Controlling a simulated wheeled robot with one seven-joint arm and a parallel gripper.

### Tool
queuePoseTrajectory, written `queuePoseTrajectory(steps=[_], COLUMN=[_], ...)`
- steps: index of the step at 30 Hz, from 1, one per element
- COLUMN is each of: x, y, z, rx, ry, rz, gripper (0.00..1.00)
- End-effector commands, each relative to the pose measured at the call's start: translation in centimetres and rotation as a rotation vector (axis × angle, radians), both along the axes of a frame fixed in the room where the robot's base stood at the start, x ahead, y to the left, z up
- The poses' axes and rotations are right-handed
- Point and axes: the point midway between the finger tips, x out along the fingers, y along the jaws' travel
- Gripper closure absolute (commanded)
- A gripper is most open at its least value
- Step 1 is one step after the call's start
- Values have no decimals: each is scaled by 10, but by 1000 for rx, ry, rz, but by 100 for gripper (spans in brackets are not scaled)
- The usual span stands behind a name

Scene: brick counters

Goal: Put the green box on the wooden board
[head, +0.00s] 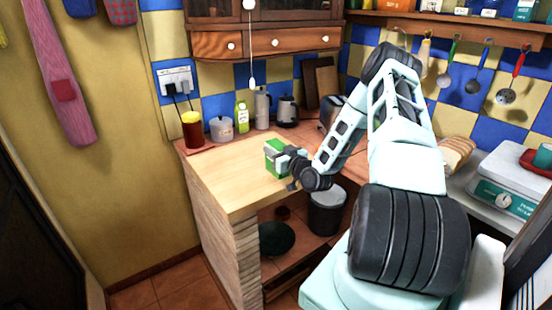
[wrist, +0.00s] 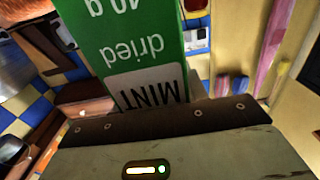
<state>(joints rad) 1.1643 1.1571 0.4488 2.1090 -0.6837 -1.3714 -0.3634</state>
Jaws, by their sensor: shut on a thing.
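The green box (head: 274,157) has a white label and is in my gripper (head: 284,160), near the right part of the light wooden board (head: 222,178) that tops the counter. I cannot tell whether the box touches the board or is held above it. In the wrist view the green box (wrist: 130,40) fills the upper middle, with "MINT", "dried" and "40 g" printed upside down. A dark jaw edge crosses its lower end there. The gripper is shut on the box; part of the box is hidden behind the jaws.
Darker boards (head: 324,80) lean at the wall. A bin (head: 326,212) stands below. The board's left and front are clear.

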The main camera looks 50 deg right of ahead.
Motion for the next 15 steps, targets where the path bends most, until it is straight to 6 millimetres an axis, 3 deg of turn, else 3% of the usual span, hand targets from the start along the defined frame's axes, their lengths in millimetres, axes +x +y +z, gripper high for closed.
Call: queuePoseTrajectory(steps=[7, 15], x=[0, 0], y=[0, 0], z=[-30, -34], rx=[2, 0], ry=[0, -1], rz=[0, 0], gripper=[80, 80])
